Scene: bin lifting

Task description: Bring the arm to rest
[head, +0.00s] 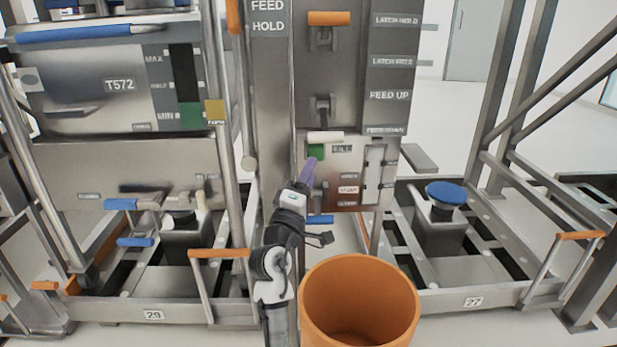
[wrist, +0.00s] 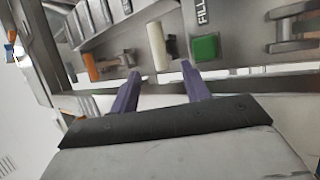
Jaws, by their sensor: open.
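My gripper (head: 309,170) is at the end of my raised arm in the middle of the head view, in front of the control panel (head: 343,160) on the central column. In the wrist view its two purple fingers (wrist: 160,80) stand apart with nothing between them. Beyond the fingertips are a white cylindrical handle (wrist: 158,46) and a green block (wrist: 205,47) beside a FILL label. The green block also shows in the head view, just above the gripper (head: 316,151). I cannot tell how far the fingertips are from the panel.
An orange bin (head: 320,310) stands right of my arm, close in front. Metal frames numbered 29 (head: 153,315) and 27 (head: 473,302) lie on both sides. An orange-handled bar (head: 220,253) rises left of my arm. A blue round knob (head: 446,194) is at right.

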